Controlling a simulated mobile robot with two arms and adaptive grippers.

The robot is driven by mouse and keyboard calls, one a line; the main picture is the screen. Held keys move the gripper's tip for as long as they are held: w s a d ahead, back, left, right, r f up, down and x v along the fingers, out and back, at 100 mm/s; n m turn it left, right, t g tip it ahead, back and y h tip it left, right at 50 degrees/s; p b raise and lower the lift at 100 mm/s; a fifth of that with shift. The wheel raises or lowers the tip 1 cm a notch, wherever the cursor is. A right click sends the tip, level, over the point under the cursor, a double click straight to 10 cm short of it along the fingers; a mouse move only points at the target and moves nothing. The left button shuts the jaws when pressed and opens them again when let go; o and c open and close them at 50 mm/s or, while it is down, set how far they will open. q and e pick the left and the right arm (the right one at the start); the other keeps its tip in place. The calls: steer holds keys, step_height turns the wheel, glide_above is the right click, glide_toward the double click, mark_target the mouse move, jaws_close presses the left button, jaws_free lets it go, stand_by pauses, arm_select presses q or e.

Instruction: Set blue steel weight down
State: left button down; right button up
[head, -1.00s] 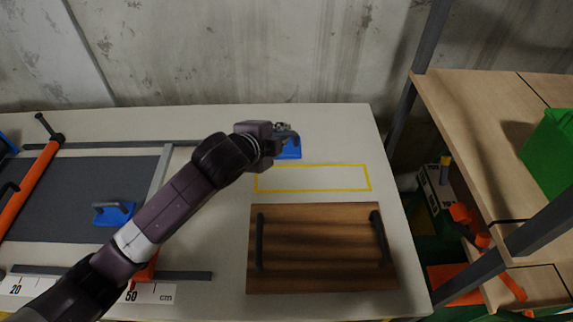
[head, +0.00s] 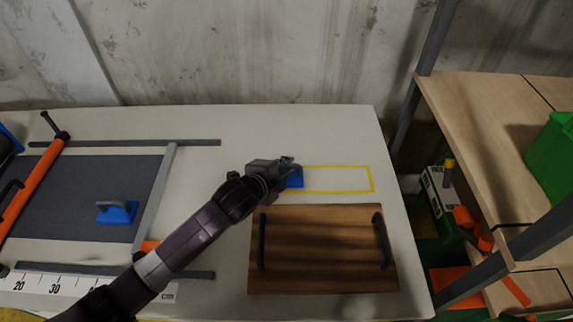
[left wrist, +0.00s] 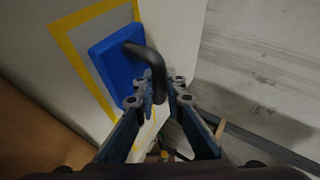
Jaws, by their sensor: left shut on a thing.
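The blue steel weight (head: 296,179) is a flat blue block with a dark bent handle; it also shows in the left wrist view (left wrist: 115,62). My left gripper (head: 288,163) is shut on its handle, and the fingertips (left wrist: 157,93) show at the handle's end. The weight is at the left end of a yellow-outlined rectangle (head: 340,191) on the pale table. My gripper hides part of the weight in the head view. I cannot tell if its underside touches the table. My right gripper is not in view.
A wooden board (head: 325,250) with two dark handles lies just in front of the outline. Another blue weight (head: 117,212) sits on the dark sheet (head: 70,215) at left, near grey bars and an orange roller (head: 33,185). Wooden shelves (head: 480,130) stand at right.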

arm_select(q)
steer(key=shift+d+r, duration=0.1)
steer(key=shift+r, duration=0.1)
steer(key=c, duration=2.4)
jaws_free()
steer(key=shift+f, duration=0.3)
steer(key=o, duration=0.4)
steer(key=shift+s, duration=0.1)
steer(key=shift+r, duration=0.15)
steer(key=shift+r, duration=0.1)
steer(key=v, duration=1.2)
